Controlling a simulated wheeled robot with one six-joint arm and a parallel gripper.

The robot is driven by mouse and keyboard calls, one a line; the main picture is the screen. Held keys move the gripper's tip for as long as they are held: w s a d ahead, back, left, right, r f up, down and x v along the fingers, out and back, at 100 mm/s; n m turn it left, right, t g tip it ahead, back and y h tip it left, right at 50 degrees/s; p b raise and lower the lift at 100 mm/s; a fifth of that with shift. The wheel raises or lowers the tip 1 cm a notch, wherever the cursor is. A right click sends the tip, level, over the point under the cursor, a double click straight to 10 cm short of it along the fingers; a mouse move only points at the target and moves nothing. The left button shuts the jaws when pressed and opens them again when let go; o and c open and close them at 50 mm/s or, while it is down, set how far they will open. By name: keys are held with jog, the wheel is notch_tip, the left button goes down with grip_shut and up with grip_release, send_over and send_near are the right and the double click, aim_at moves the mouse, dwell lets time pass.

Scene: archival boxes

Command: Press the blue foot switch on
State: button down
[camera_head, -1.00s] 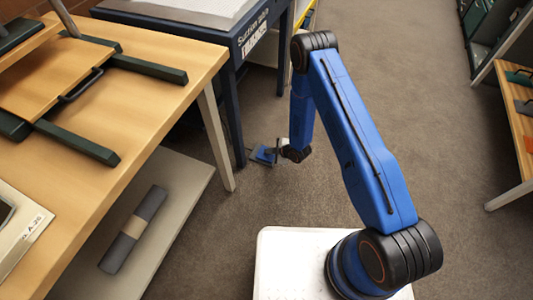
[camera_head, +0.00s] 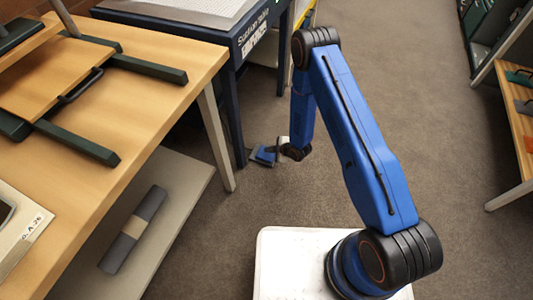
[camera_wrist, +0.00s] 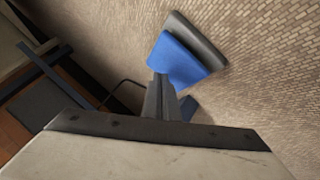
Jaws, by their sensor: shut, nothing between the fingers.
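The blue foot switch (camera_head: 264,155) lies on the carpet beside the dark leg of the suction table. In the wrist view its blue pedal (camera_wrist: 182,62) has a dark grey housing behind it. My gripper (camera_head: 281,150) is low over the floor, right beside the switch. In the wrist view my gripper's fingers (camera_wrist: 162,90) are shut and empty, their tips at the lower edge of the pedal. I cannot tell if they touch it or how far the pedal is down.
A wooden bench (camera_head: 150,110) with a lower shelf (camera_head: 175,220) holding a grey roll (camera_head: 134,228) is at left. Carpet (camera_head: 430,130) is free at right.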

aim_at(269, 154)
notch_tip(269, 154, up, 6)
dwell(0.9)
dwell(0.3)
